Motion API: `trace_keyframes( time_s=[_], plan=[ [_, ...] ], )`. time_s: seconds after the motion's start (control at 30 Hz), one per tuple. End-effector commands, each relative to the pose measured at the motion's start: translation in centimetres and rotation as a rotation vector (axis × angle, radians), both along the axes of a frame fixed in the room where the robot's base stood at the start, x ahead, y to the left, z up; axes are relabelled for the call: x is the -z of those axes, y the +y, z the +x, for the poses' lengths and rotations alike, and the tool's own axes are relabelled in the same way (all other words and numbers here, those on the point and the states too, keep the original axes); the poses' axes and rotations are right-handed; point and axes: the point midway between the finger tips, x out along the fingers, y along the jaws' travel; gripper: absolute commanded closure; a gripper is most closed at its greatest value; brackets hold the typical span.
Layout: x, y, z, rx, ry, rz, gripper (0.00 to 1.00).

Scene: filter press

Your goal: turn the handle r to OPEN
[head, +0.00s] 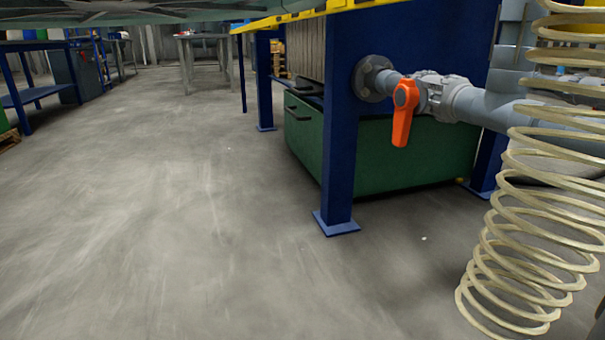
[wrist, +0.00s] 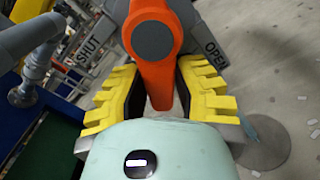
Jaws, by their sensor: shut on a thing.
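In the wrist view, an orange handle (wrist: 152,38) with a round grey hub cap lies between the yellow ridged jaws of my gripper (wrist: 160,85). My gripper is shut on its lever part. A plate marked SHUT (wrist: 88,50) shows left of the hub, and one marked OPEN (wrist: 215,54) shows right of it. The lever runs toward my palm, between the two marks. In the head view, an orange handle (head: 403,122) hangs down on a grey valve (head: 436,95). No gripper shows on it there, and I cannot tell whether it is the same handle.
In the head view, a blue frame leg (head: 340,165) stands beside the valve, with a green bin (head: 420,160) behind. A grey pipe (head: 490,108) runs right behind a pale coiled hose (head: 530,235). The concrete floor (head: 170,220) at left is clear.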

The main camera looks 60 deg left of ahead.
Motion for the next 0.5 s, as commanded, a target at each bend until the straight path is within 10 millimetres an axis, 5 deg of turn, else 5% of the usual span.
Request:
trace_keyframes(
  time_s=[0.5],
  plan=[
    [1.1,-1.8,-0.7,0.01,0.12,-0.375,1.0]
  ],
)
